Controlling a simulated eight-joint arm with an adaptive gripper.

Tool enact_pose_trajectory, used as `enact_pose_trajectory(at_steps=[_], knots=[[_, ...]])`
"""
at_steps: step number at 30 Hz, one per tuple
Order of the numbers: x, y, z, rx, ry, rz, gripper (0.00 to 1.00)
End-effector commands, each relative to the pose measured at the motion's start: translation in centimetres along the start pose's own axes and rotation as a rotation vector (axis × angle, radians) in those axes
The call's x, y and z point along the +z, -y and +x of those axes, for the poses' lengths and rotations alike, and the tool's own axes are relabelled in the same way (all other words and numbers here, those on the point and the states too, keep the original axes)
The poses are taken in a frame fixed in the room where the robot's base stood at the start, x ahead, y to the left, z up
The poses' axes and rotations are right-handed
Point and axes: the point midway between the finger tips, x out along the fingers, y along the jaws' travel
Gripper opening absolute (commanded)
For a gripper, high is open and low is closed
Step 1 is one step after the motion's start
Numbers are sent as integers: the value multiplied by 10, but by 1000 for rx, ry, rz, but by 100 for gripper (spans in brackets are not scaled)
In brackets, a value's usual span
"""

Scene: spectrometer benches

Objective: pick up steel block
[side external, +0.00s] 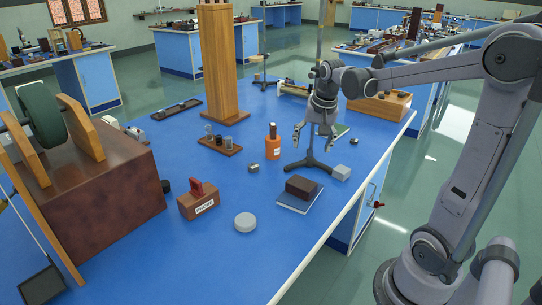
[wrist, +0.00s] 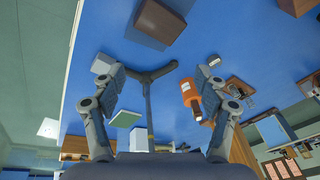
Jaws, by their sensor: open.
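A small light-grey block (side external: 341,172), which looks like the steel block, lies on the blue table near its right edge, beside one foot of a dark tripod stand. In the wrist view the pale block (wrist: 102,63) shows just beyond the left fingertip, partly covered by it. My gripper (side external: 316,138) is above the table, up and left of the block, close to the stand's rod. Its two fingers are spread wide, with nothing held between them, in the wrist view (wrist: 158,76).
The tripod stand (side external: 308,162) rises close by my gripper; its foot also shows in the wrist view (wrist: 150,73). An orange bottle (side external: 273,148) stands to the left. A dark brown block (side external: 302,187) lies on a flat book (side external: 294,203) in front. Bare table lies near the front right edge.

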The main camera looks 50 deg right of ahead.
Motion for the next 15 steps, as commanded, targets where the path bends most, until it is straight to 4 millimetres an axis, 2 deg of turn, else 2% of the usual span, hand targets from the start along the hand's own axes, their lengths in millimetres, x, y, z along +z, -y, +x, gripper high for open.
enact_pose_trajectory(at_steps=[1, 7, 12, 15], knots=[[-18, -11, 8, 22, 17, 76, 74], [-70, -62, 42, 104, 88, 368, 74], [-99, -106, 68, 162, 138, 573, 74], [-108, -123, 79, 183, 157, 649, 74]])
